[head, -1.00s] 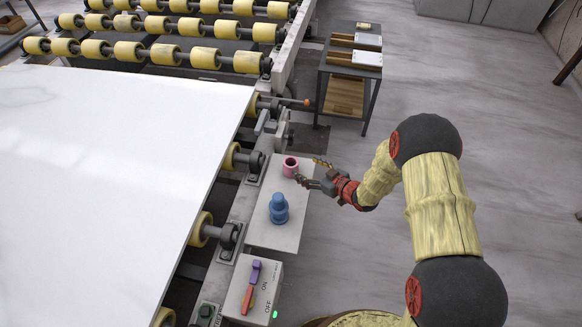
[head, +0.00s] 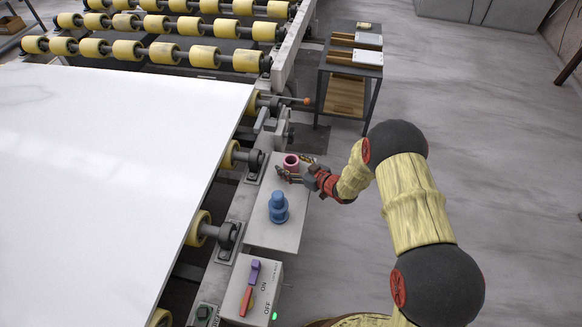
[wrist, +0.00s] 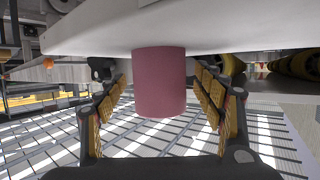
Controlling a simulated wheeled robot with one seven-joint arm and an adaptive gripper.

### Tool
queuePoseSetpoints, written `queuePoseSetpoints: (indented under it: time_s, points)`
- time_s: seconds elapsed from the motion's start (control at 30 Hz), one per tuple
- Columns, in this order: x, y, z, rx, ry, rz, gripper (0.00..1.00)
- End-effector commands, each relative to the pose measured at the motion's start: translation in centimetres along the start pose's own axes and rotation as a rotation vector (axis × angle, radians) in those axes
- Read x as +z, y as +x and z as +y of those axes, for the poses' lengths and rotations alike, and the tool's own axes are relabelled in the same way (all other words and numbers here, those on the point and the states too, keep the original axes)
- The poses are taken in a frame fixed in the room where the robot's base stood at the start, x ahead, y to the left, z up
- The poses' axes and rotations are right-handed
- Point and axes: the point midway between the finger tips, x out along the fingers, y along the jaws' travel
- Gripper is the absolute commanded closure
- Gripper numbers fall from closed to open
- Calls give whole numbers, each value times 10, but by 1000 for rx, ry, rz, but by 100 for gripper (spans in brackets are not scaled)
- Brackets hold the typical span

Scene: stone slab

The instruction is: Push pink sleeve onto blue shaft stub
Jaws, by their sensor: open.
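The pink sleeve (head: 291,163) stands upright on the small grey shelf (head: 262,228), near its far end. In the wrist view the sleeve (wrist: 160,84) shows between my fingers, with a gap on both sides. My gripper (head: 292,169) is open, and its fingers reach around the sleeve from the right. The blue shaft stub (head: 278,208) stands upright on the same shelf, nearer than the sleeve, with a narrower top above a wider base. It carries nothing.
A switch box (head: 248,290) with a purple and red lever stands at the near end of the shelf. A large white slab (head: 110,160) on yellow rollers fills the left. A cart (head: 350,85) with trays stands behind. Floor on the right is clear.

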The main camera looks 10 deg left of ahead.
Motion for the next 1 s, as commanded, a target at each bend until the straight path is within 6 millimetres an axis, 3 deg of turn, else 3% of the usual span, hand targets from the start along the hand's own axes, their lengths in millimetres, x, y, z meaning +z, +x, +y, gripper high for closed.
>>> queuePoseSetpoints:
  time_s: [0.1, 1.0]
  points:
    - [-1, -1, 0, 0, 0, 0, 31]
    - [-1, -1, 1, 1, -1, 1, 82]
